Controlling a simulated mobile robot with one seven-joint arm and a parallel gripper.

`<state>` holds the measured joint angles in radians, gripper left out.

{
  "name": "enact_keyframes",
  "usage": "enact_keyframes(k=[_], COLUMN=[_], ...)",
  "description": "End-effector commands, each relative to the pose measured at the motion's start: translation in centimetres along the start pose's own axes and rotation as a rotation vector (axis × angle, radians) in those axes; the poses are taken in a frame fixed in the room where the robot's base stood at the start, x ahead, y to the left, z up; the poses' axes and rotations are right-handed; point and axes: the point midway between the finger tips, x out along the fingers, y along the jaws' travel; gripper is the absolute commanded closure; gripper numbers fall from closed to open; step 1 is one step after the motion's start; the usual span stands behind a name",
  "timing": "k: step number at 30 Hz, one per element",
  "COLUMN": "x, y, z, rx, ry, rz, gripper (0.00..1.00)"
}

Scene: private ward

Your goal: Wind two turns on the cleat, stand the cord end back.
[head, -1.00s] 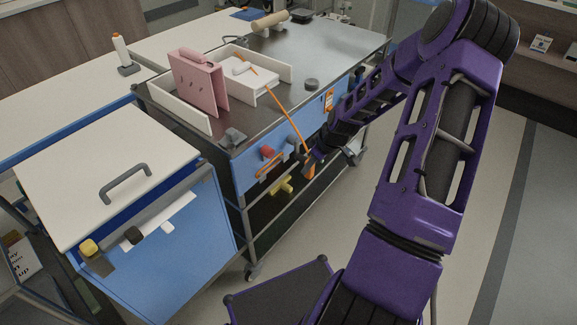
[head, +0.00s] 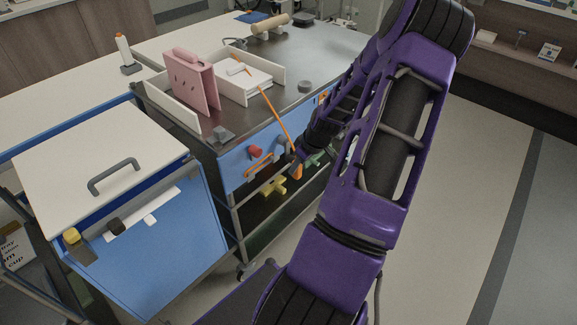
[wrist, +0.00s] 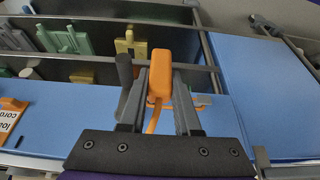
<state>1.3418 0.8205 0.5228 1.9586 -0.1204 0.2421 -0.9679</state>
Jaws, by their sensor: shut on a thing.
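My gripper (wrist: 160,98) is shut on the orange cord end (wrist: 159,72), a block that sticks out past the fingertips; it also shows in the head view (head: 297,172). An orange stand (wrist: 13,104) with a cord label is at the left edge.
A red knob (head: 256,151) and an orange strip (head: 260,165) are on the blue trolley front. A dark rod (wrist: 124,72) stands close to the left finger. Yellow (wrist: 131,44) and green (wrist: 66,40) items are on the lower shelf. A pink folder (head: 194,82) stands on top.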

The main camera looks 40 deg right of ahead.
Motion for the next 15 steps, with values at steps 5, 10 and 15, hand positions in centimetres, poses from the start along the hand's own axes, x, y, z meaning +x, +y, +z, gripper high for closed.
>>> enact_keyframes(k=[5, 10, 15], x=[1.1, 2.2, 1.7], y=[0.0, -0.1, -1.3], z=[-2.1, -4.9, -6.7], rx=[-0.004, -0.005, -0.004], ry=[0.001, 0.001, -0.001], rz=[0.001, 0.0, -0.001], gripper=[1.0, 1.0, 1.0])
